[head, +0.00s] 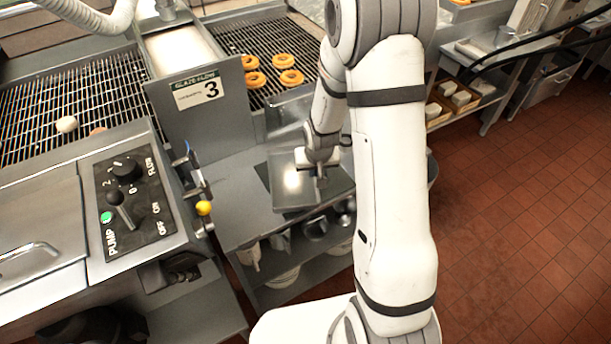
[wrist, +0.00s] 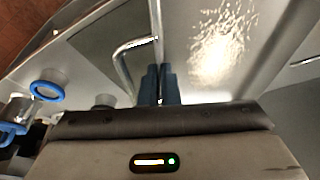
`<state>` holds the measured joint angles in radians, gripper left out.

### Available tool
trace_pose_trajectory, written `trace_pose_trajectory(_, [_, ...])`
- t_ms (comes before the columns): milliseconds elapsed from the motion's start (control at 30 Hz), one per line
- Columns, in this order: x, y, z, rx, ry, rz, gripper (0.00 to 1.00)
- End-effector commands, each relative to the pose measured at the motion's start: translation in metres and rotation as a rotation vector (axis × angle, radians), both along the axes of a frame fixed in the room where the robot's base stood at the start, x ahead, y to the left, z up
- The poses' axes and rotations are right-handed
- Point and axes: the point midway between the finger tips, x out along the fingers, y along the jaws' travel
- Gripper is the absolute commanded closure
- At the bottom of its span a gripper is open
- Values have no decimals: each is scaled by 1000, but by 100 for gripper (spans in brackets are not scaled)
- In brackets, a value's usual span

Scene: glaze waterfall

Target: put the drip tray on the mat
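The drip tray (head: 290,190) is a shiny, shallow metal tray above the low steel side table. It also shows in the wrist view (wrist: 215,50), with a bright reflection on it. My gripper (head: 319,190) is at the tray's right side, pointing down. In the wrist view its blue fingers (wrist: 159,85) are close together on the tray's edge, by a bent metal handle. I cannot tell whether the tray touches the mat.
A wire conveyor with several donuts (head: 291,77) lies behind. A control panel (head: 130,195) with a yellow-knobbed lever (head: 204,208) stands at left. Metal containers (head: 315,227) sit on the shelf below. The red tiled floor (head: 520,200) at right is clear.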

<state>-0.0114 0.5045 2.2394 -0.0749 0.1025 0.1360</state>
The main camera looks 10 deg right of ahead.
Motion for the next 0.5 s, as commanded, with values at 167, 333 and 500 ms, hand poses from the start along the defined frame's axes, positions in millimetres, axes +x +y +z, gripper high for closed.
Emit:
trace_pose_trajectory(167, [22,-15,11,13,-2,-181,100])
trace_pose_trajectory(333, [31,-30,32,3,-3,-343,100])
trace_pose_trajectory(500, [33,-38,34,-7,-3,-416,100])
